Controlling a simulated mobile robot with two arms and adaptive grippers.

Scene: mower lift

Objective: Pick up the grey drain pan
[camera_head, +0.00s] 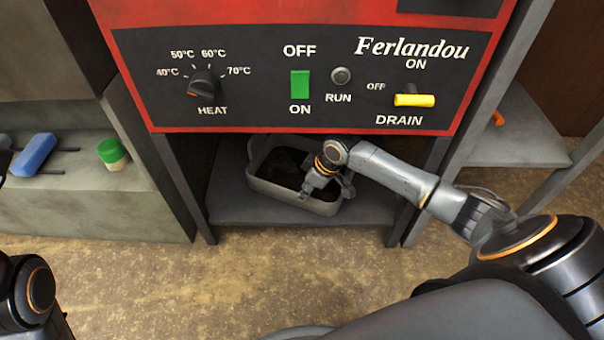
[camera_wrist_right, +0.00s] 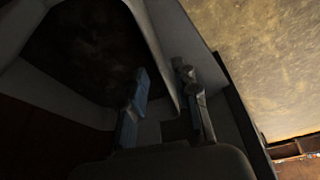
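The grey drain pan (camera_head: 275,192) sits on the low shelf under the red control panel, with dark, dirty contents inside. My right gripper (camera_head: 306,192) is at the pan's front right part. In the right wrist view, the pan wall (camera_wrist_right: 166,52) runs between the two fingers of the gripper (camera_wrist_right: 165,92). One finger is on the inner side of the wall and the other on the outer side. The fingers stand apart, and I see a gap beside the wall, so the gripper looks open. My left gripper is outside the views.
The shelf (camera_head: 240,215) has posts (camera_head: 178,185) on both sides and the panel (camera_head: 300,75) close above. A blue object (camera_head: 35,154) and a green-capped jar (camera_head: 112,153) stand on the left ledge. The floor (camera_head: 200,285) in front is clear.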

